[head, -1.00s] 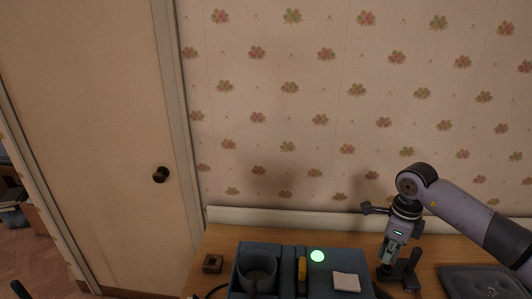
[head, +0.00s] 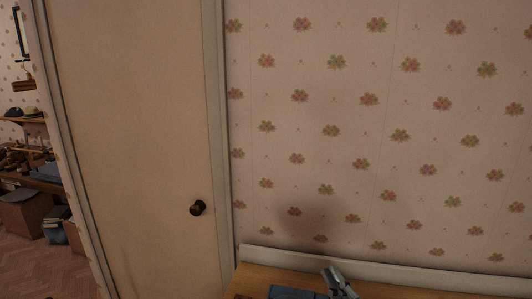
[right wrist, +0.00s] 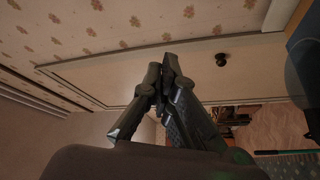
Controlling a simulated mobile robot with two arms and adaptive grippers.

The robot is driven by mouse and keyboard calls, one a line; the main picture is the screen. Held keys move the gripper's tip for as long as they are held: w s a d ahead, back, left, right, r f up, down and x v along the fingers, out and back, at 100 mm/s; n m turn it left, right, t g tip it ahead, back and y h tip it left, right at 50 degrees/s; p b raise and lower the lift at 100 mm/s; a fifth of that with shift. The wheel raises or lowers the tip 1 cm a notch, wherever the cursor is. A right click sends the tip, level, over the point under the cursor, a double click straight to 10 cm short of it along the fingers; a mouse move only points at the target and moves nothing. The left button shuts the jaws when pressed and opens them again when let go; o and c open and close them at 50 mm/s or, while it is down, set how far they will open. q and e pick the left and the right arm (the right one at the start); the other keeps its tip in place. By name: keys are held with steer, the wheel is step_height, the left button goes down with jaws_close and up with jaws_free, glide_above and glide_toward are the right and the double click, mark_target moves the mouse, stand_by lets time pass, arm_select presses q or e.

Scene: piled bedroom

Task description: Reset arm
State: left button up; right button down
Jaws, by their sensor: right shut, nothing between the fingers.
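My right gripper (head: 338,283) shows at the bottom edge of the head view, above the wooden table and only partly in frame. In the right wrist view my right gripper (right wrist: 161,68) is seen from behind, with its dark fingers together at the tips and nothing held between them. The rest of the right arm is out of the head view. My left gripper is in neither view.
A wooden table (head: 252,281) stands against the flowered wall, with part of a blue-grey tray (head: 290,292) on it. A door (head: 135,130) with a dark knob (head: 198,208) is left of it. A cluttered shelf area (head: 30,165) lies at far left.

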steer(key=s+d+f+m+g+h, duration=0.2)
steer(key=s+f+m, duration=0.1)
steer(key=f, duration=0.2)
steer(key=s+d+f+m+g+h, duration=0.2)
steer(key=s+f+m, duration=0.1)
steer(key=f, duration=0.1)
steer(key=s+d+f+m+g+h, duration=0.1)
steer(key=s+d+f+m+g, duration=0.2)
steer(key=f+m, duration=0.1)
steer(key=shift+d+f+h, duration=0.1)
steer(key=shift+f+h, duration=0.3)
steer(key=shift+f, duration=0.45)
steer(key=s+f+m+g, duration=0.1)
steer(key=s+f+g, duration=0.2)
steer(key=s, duration=0.3)
steer(key=s+a+f+m+g+y, duration=0.1)
steer(key=s+f+m+g, duration=0.15)
steer(key=s, duration=0.35)
steer(key=s+f+g, duration=0.3)
steer(key=s+f, duration=0.1)
steer(key=s, duration=0.2)
step_height(320, 180, down, 27)
steer(key=g+b, duration=0.1)
steer(key=b, duration=0.2)
steer(key=s+d+f+g+b, duration=0.1)
steer(key=s+d+f+b, duration=0.2)
steer(key=s+f, duration=1.5)
step_height(320, 180, down, 4)
steer(key=shift+s+r+g, duration=0.25)
steer(key=shift+g, duration=0.1)
